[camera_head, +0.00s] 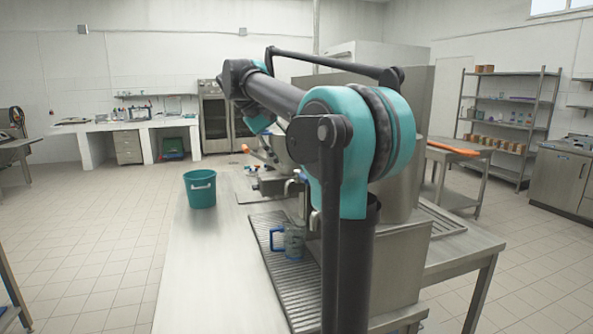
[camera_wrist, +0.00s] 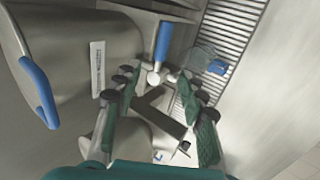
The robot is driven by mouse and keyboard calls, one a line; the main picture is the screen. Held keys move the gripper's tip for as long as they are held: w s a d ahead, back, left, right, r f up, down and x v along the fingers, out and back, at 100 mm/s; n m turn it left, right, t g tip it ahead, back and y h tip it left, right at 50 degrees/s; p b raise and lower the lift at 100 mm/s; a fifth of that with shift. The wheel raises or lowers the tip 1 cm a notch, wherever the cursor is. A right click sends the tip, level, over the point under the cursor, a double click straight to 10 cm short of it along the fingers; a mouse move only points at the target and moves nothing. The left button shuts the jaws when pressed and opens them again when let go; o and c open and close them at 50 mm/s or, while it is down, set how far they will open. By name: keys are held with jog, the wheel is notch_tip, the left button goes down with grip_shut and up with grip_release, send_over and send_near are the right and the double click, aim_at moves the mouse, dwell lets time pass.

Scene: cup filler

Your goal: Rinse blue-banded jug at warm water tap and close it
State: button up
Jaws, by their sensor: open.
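A clear jug (camera_head: 293,240) with a blue handle stands on the slatted drain grate (camera_head: 266,226) in the head view. In the wrist view the jug (camera_wrist: 203,60) shows upper right, its blue part to the right. A tap lever with a blue grip (camera_wrist: 162,40) and round metal end stands just beyond my fingertips. I cannot tell whether it is the warm water tap. My gripper (camera_wrist: 157,92) is open, with nothing seen held between its fingers. In the head view my arm hides the gripper and much of the taps. Water flow cannot be made out.
A teal bucket (camera_head: 200,190) stands on the steel counter (camera_head: 205,270), left of the grate. A large metal vessel (camera_wrist: 70,50) with a blue handle fills the left of the wrist view. The counter's front left is clear. Shelves (camera_head: 507,115) stand far right.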

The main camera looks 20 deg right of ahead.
jog(key=x, duration=0.7)
jog(key=shift+r, duration=0.1)
grip_shut()
